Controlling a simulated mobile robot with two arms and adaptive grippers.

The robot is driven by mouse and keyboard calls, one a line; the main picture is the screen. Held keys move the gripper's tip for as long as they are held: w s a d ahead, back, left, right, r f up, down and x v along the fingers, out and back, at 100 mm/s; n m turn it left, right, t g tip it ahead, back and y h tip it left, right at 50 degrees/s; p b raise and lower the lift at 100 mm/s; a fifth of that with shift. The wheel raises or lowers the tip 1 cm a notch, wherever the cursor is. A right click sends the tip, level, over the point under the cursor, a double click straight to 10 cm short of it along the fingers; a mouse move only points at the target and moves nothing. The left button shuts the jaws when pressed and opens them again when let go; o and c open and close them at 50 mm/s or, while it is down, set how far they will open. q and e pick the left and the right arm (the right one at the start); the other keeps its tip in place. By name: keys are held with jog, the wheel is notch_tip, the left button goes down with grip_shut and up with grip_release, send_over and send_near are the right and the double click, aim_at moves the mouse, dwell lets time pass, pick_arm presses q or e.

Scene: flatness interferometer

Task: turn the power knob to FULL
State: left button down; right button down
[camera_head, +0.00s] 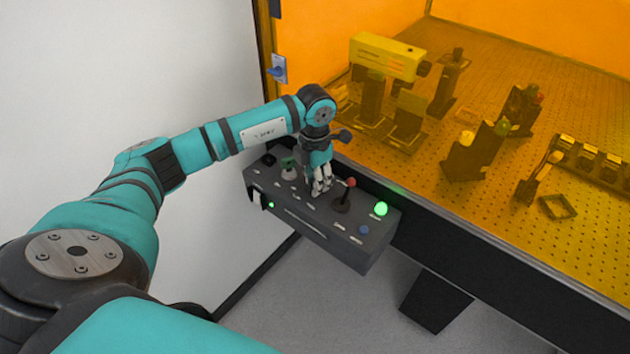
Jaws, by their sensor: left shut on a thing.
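My left gripper (320,184) points down onto the top of the dark grey control box (368,255), near its middle. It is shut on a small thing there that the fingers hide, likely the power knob. I cannot read the labels or see where the knob points. My right gripper is not in view.
Beside the gripper stands a lever with a red ball (351,183). A lit green lamp (381,209) and a blue button (364,230) are to its right, and a green-topped control (288,168) to its left. Behind is the orange enclosure with the optical table (480,220).

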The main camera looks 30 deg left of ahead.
pick_arm(q)
jog(key=shift+n, duration=0.6)
jog(key=c, duration=1)
grip_release()
jog(key=shift+r, duration=0.15)
notch_tip(320, 180, up, 12)
jog(key=shift+f, duration=0.1)
